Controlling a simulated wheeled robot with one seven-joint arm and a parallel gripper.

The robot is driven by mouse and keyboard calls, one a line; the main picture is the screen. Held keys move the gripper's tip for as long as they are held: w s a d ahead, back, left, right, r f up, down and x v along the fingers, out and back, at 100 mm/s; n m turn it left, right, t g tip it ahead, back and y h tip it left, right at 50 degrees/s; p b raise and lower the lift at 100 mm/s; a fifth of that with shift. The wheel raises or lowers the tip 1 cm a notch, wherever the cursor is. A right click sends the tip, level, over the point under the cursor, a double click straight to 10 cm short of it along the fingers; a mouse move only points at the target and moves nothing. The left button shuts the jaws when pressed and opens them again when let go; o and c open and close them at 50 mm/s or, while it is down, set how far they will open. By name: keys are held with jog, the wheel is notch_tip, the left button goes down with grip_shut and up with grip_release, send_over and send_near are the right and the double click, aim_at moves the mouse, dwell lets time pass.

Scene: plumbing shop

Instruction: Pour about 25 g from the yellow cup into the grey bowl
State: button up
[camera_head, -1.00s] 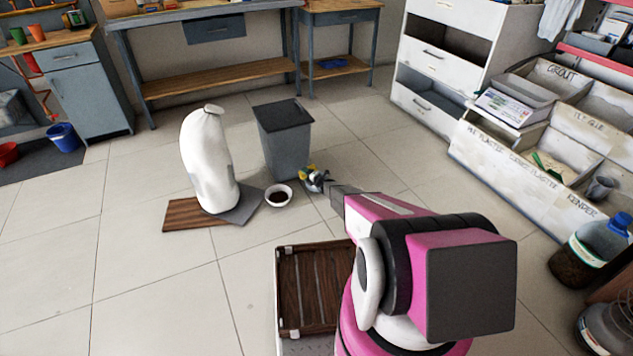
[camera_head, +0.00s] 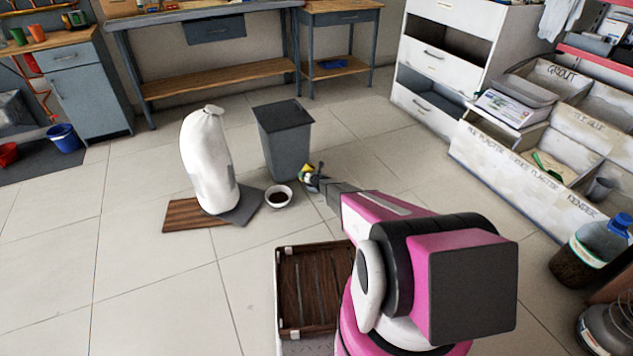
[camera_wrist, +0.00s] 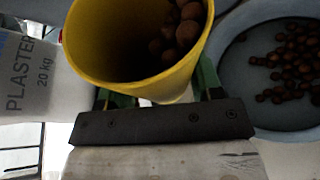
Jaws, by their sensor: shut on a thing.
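The yellow cup (camera_wrist: 85,50) is in my gripper, its mouth facing the wrist camera. Several brown round pellets (camera_wrist: 180,32) lie gathered at the right side inside it, so it looks tilted. My gripper (camera_wrist: 160,98) is shut on the cup, with green fingers on both sides. The grey bowl (camera_wrist: 228,85) is to the right in the wrist view, holding many similar pellets. In the head view, the bowl (camera_head: 289,202) stands on the floor, just left of the small-looking cup (camera_head: 307,169) and my gripper (camera_head: 313,178). No pellets in mid-air show.
A white plaster bag (camera_head: 208,160) stands on a board left of the bowl; its print shows in the wrist view (camera_wrist: 30,80). A grey bin (camera_head: 284,145) stands close behind the bowl. Open floor lies in front. Labelled bins (camera_head: 510,155) line the right.

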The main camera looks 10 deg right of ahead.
jog(key=shift+s+a+n+h, duration=0.2)
jog(key=shift+a+n+h, duration=0.1)
jog(key=shift+a+n, duration=0.2)
jog(key=shift+s+a+f+n+h+b, duration=0.15)
jog(key=shift+a+n+h, duration=0.25)
jog(key=shift+n, duration=0.2)
jog(key=shift+a+n+h+b, duration=0.15)
jog(key=shift+a+n+h, duration=0.1)
jog(key=shift+n+h, duration=0.3)
jog(key=shift+s+a+f+n+h, duration=0.1)
jog(key=shift+a+f+n+h, duration=0.1)
jog(key=shift+f+n, duration=0.2)
jog(key=shift+a+f+n+h, duration=0.15)
jog(key=shift+f+n, duration=0.1)
jog(key=shift+f, duration=0.2)
jog(key=shift+d+t, duration=0.1)
jog(key=shift+t, duration=0.2)
jog(key=shift+r, duration=3.5)
